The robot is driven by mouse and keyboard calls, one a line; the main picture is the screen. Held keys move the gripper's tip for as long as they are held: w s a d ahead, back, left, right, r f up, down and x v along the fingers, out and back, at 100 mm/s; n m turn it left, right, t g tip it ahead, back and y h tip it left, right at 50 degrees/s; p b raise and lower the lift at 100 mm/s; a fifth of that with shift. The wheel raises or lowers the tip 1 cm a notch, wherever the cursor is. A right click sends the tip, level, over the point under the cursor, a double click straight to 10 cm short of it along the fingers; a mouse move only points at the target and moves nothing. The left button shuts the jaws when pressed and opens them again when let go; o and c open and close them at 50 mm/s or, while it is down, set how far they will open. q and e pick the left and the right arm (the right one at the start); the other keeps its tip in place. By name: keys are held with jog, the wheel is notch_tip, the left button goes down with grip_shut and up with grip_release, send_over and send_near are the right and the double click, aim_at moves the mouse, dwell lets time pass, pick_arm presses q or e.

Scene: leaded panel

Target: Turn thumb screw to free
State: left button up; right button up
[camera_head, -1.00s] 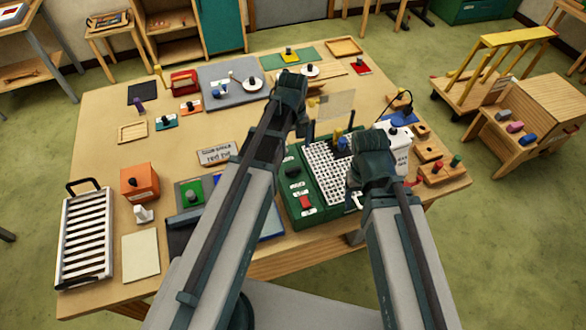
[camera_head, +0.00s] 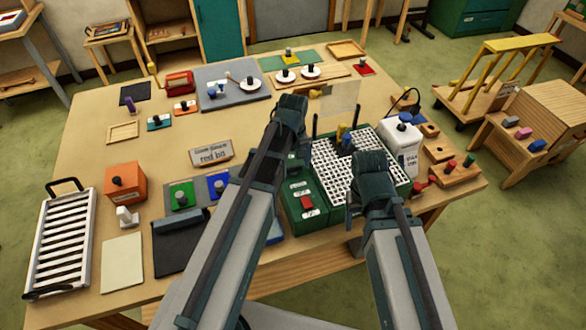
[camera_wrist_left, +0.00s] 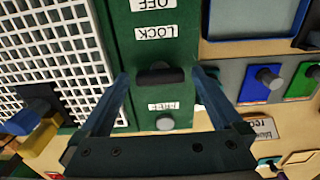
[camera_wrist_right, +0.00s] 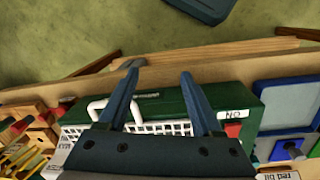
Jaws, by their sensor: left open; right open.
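The green machine base (camera_head: 308,213) stands on the table's front side with a white grid beside its control strip. In the left wrist view the strip has labels reading LOCK (camera_wrist_left: 155,32) and, seemingly, FREE (camera_wrist_left: 163,106), upside down. The black thumb screw (camera_wrist_left: 160,76) lies between them, its bar crosswise in the picture. My left gripper (camera_wrist_left: 160,84) is open, with one finger on each side of the screw; contact is not visible. In the head view my left gripper (camera_head: 290,108) hides part of the strip. My right gripper (camera_wrist_right: 159,76) is open and empty near the base's front edge.
A red switch (camera_head: 307,202) sits on the strip's front end. A white handle (camera_wrist_right: 112,108) is near my right fingers. A white canister (camera_head: 400,147) stands right of the grid. Blue and green knob plates (camera_head: 181,197) lie to the left.

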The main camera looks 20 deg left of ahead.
pick_arm(q)
jog(key=c, duration=1.3)
jog(key=m, duration=0.8)
jog(key=shift+m, duration=0.3)
jog(key=m, duration=0.4)
jog(key=shift+m, duration=2.5)
